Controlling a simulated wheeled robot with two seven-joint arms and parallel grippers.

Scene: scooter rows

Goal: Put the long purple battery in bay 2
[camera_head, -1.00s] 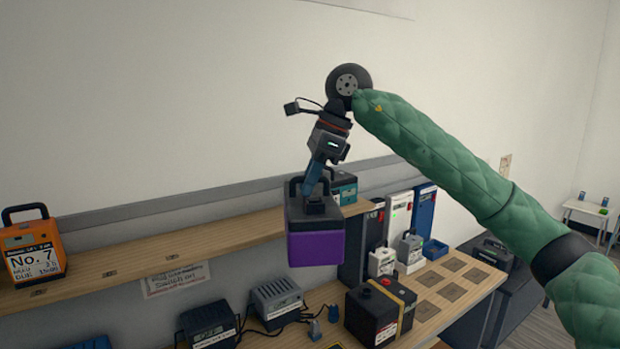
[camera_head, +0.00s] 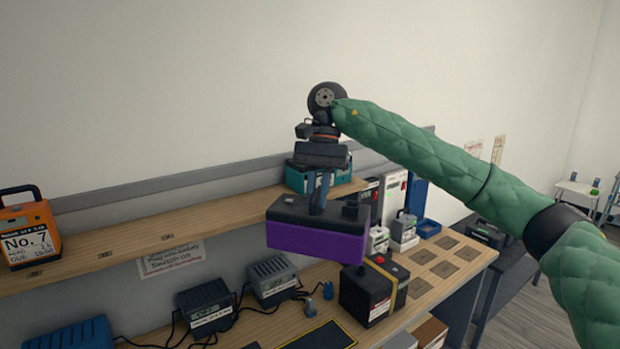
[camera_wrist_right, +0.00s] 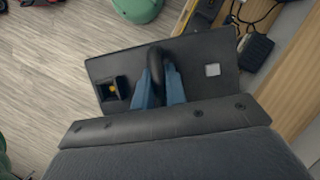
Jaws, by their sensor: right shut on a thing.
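The long purple battery (camera_head: 315,242) has a black top with a handle and hangs level in the air in front of the shelf. My right gripper (camera_head: 318,205) is shut on its handle from above. In the right wrist view the battery's black top (camera_wrist_right: 215,55) shows, with the blue fingers (camera_wrist_right: 160,88) closed around the handle, a square socket on one side and a pale square on the other. My left gripper is out of view. Several dark square pads (camera_head: 442,269) lie on the bench's right part; I cannot read bay numbers.
A black battery with a yellow strap (camera_head: 372,290) stands on the bench (camera_head: 408,330) below the held battery. Chargers (camera_head: 206,307) with cables stand left of it. An orange No. 7 battery (camera_head: 28,232) and a teal box (camera_head: 305,178) stand on the shelf (camera_head: 130,248). The pads look bare.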

